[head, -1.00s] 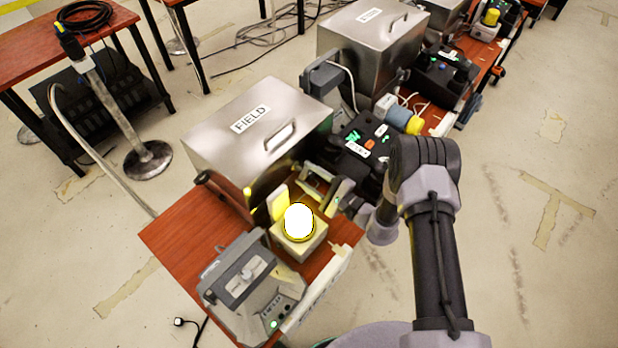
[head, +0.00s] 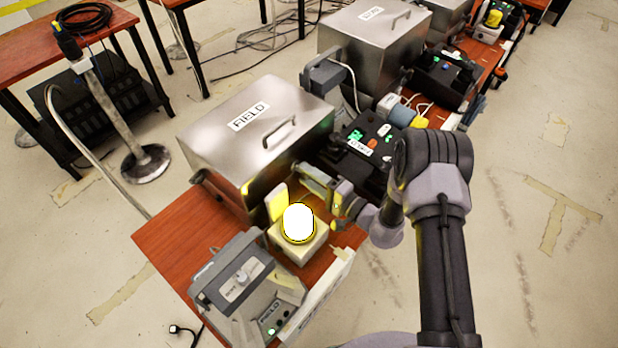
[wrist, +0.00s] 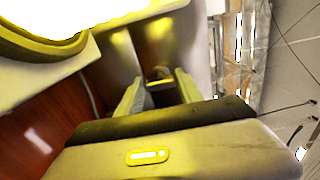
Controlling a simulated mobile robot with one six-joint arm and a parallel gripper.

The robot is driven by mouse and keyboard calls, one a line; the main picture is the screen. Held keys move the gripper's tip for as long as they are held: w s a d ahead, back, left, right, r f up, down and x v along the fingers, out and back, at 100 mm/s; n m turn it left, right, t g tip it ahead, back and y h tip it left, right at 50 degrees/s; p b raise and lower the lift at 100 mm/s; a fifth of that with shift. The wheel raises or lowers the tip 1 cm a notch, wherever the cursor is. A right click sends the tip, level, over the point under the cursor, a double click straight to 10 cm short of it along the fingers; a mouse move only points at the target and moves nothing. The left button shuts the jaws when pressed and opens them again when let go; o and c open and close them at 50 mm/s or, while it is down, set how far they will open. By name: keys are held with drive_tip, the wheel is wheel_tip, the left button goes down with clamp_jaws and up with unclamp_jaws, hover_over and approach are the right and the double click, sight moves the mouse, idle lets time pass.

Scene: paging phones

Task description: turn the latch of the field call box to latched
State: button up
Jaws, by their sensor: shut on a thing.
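The field call box (head: 225,150) is a large metal box with a FIELD label and a handle on its lid, in the head view. My gripper (head: 308,180) is at its front face, right of the glowing lamp. In the wrist view, my gripper (wrist: 160,88) has its two pale fingers closed around a small dark piece, seemingly the latch (wrist: 160,72), against the metal face. The fingers and wrist hide the latch in the head view, and its angle is hard to tell.
A bright lamp (head: 298,224) on a pale base stands close left of my gripper. A grey FIELD device (head: 240,285) stands at the table's near end. A black box (head: 362,150) with lit buttons sits right of the gripper. Open floor (head: 540,280) lies to the right.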

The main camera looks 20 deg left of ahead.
idle(0.4)
drive_tip(key=o, duration=1.4)
drive_tip(key=p+v, duration=0.3)
drive_tip(key=v, duration=1.4)
drive_tip(key=shift+d, duration=0.2)
